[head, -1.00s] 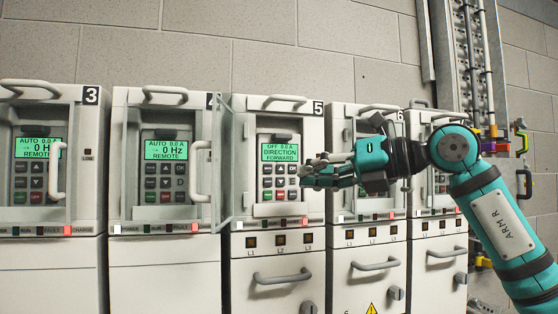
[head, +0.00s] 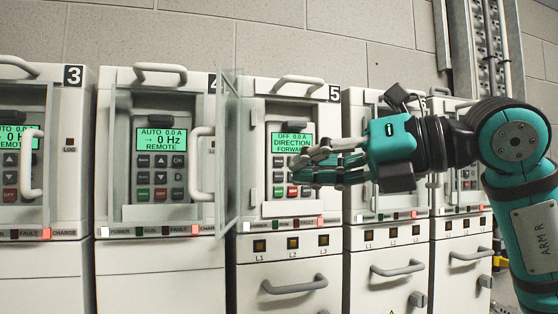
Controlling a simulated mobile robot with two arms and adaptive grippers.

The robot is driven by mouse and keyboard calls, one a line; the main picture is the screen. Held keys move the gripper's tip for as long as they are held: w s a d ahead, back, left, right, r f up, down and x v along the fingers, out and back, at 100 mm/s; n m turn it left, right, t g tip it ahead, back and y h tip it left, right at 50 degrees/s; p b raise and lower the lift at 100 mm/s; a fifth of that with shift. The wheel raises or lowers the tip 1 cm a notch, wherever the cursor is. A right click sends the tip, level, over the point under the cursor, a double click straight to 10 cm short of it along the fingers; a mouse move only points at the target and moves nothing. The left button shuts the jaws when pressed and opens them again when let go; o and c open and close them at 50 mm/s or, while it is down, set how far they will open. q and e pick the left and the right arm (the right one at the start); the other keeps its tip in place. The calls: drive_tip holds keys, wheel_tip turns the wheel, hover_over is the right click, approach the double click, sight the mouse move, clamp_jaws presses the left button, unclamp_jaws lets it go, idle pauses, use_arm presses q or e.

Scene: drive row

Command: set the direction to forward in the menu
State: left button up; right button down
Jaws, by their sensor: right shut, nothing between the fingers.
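The drive cabinet numbered 5 (head: 259,100) stands in the middle of the row, its clear door swung open to the left. Its green display (head: 292,143) reads OFF 0.0 A, DIRECTION, FORWARD. The end of the last line is partly covered by my fingers. The keypad (head: 279,176) lies below the display, and its right part is hidden behind my right gripper. My right gripper (head: 298,170) is shut and empty, its fingertips in front of the keypad's right side. I cannot tell whether they touch a key. My left gripper is not in view.
The open clear door (head: 229,150) stands out between cabinets 4 and 5. Cabinet 4's display (head: 162,140) reads AUTO 0.0 A, 0 Hz, REMOTE. Cabinet 3 (head: 82,110) is at the left. Handles (head: 297,284) jut out below the drives.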

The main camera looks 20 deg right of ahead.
drive_tip(key=p, duration=0.2)
approach(262, 169)
drive_tip(key=a, duration=0.4)
use_arm(q)
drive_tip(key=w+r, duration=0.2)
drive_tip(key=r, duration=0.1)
drive_tip(key=shift+p, duration=0.35)
use_arm(e)
drive_tip(key=shift+w+f, duration=0.2)
drive_tip(key=shift+w, duration=0.3)
drive_tip(key=shift+w+f, duration=0.25)
drive_tip(key=shift+w, duration=0.3)
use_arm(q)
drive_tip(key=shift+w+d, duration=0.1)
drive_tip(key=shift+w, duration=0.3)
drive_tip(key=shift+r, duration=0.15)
use_arm(e)
drive_tip(key=shift+w, duration=0.15)
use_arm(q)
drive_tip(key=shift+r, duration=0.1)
use_arm(e)
drive_tip(key=shift+w, duration=0.3)
